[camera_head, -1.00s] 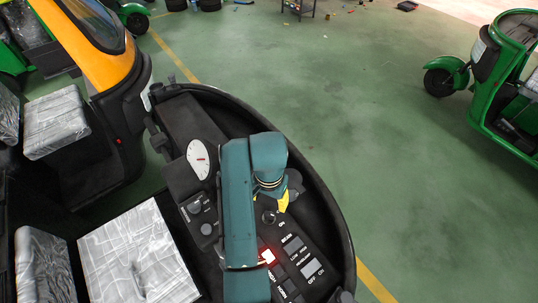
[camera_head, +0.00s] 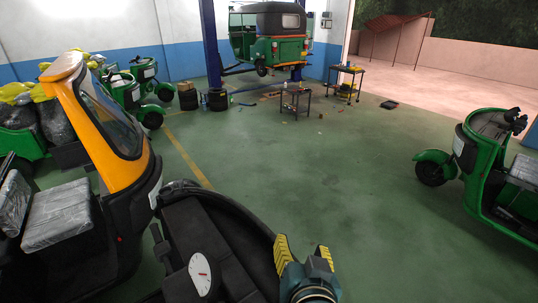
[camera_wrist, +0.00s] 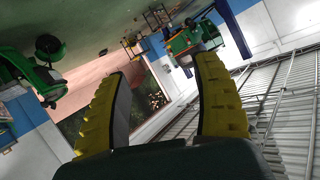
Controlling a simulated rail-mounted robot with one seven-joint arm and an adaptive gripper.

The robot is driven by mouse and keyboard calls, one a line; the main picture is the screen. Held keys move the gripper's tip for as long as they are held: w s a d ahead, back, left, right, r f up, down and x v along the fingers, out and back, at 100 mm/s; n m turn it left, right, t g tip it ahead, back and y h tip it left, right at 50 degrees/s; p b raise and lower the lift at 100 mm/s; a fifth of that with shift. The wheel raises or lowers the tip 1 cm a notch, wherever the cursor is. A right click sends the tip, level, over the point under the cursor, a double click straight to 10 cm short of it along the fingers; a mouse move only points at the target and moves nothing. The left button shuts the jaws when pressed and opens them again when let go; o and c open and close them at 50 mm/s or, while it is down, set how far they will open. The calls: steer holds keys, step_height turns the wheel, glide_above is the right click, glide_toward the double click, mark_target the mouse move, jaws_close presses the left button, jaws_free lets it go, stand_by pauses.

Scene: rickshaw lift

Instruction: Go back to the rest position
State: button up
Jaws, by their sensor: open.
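My gripper (camera_head: 303,256) is at the bottom of the head view, raised over the black front rim of my cart. Its two yellow padded fingers stand apart, pointing up and away, with nothing between them. In the wrist view my gripper (camera_wrist: 160,100) also shows both fingers spread and empty. Behind them the wrist view shows the room tilted, with ceiling panels at the right.
A green and yellow rickshaw (camera_head: 276,48) is up on a blue-post lift at the back. An orange and black vehicle (camera_head: 112,150) stands close at left, a green one (camera_head: 490,160) at right. Small tables (camera_head: 296,92) stand behind. The middle floor (camera_head: 330,170) is clear.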

steer(key=s+r+n+t, duration=0.1)
steer(key=s+r+t, duration=0.3)
steer(key=r, duration=0.6)
steer(key=s+r+n+t, duration=0.2)
steer(key=s+r+t, duration=0.2)
steer(key=s+r, duration=0.3)
step_height(320, 180, up, 4)
steer(key=shift+s+d+f+t, duration=0.15)
steer(key=shift+d+t, duration=0.05)
steer(key=shift+t, duration=0.2)
